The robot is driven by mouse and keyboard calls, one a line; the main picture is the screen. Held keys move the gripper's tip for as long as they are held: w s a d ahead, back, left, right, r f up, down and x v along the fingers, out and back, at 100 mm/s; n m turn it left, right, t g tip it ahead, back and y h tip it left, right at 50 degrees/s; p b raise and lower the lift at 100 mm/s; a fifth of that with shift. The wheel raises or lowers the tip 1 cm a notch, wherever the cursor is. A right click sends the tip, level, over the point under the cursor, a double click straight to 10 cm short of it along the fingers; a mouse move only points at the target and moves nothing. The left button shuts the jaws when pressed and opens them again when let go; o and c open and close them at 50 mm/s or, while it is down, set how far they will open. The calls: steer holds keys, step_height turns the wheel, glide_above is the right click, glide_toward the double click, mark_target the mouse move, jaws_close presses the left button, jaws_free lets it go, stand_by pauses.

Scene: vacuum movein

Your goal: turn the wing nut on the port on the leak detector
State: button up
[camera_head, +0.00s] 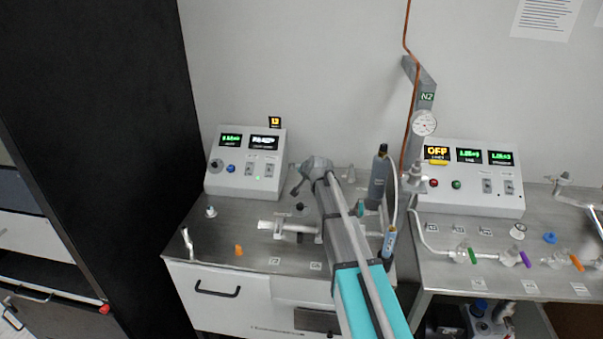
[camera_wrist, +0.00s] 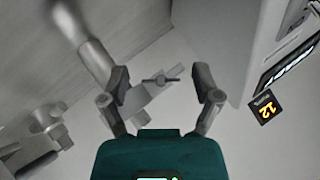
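My gripper (camera_head: 298,180) is over the left bench, in front of the control box of the leak detector (camera_head: 245,163) and right of it. In the wrist view my gripper (camera_wrist: 161,86) is open, with a dark finger on each side. A small dark wing nut (camera_wrist: 160,78) with two wings shows between the fingertips, with a gap on both sides. Behind it is a pale grey fitting, partly blurred. I cannot tell whether the fingers are level with the nut in depth. In the head view my arm hides part of this area.
A horizontal metal tube (camera_head: 287,228) lies on the bench below my gripper. A blue-grey cylinder (camera_head: 379,178) and a pressure gauge (camera_head: 424,123) stand to the right. An orange tag (camera_head: 238,250) is near the front edge. A black tag marked 12 (camera_wrist: 264,107) shows at the right.

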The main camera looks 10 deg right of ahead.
steer(key=shift+f+m+t+y+b, duration=0.1)
steer(key=shift+m+t+y+b, duration=0.25)
steer(key=shift+y+b, duration=0.3)
